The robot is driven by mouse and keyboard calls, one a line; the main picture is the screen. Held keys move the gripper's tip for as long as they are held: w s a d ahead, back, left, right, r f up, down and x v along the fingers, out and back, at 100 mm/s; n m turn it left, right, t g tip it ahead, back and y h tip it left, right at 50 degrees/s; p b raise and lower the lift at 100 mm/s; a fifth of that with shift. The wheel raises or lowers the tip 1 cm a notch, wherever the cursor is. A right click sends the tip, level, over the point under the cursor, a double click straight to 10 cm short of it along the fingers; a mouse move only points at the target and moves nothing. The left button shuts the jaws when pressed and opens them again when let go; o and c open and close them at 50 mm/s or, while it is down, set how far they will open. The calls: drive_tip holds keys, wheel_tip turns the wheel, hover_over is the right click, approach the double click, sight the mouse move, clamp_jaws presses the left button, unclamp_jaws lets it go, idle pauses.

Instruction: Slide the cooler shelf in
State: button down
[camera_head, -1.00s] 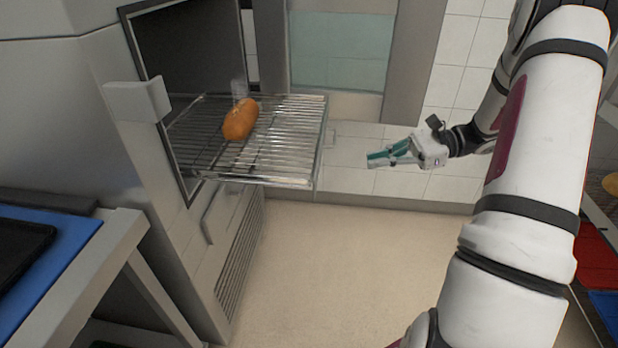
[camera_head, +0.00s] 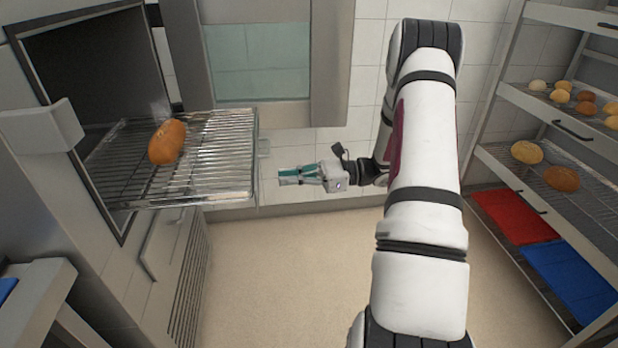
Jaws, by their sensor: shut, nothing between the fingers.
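The cooler shelf (camera_head: 215,150) is a wire rack standing partly out of the open cooler (camera_head: 88,62) at the left. A brown loaf of bread (camera_head: 167,141) lies on the rack, near its left part. My gripper (camera_head: 281,177) is shut and empty, with teal fingers pointing left toward the rack's front edge. In the picture it sits just right of that edge, with a gap between; the exact depth is hard to tell.
The cooler's side wall and a grey block (camera_head: 40,127) stand at the left. A rack with breads (camera_head: 527,152), a red tray (camera_head: 512,214) and a blue tray (camera_head: 570,275) stands at the right. The floor (camera_head: 285,285) in the middle is clear.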

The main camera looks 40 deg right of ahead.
sight(118, 191)
drive_tip(key=shift+x, duration=2.25)
drive_tip(key=shift+a, duration=0.15)
drive_tip(key=b+x, duration=0.1)
drive_tip(key=x, duration=3.3)
drive_tip(key=shift+w, duration=0.15)
drive_tip(key=shift+w+a, duration=0.3)
drive_tip(key=shift+a, duration=0.2)
drive_tip(key=shift+w+a, duration=0.1)
drive_tip(key=shift+r, duration=0.1)
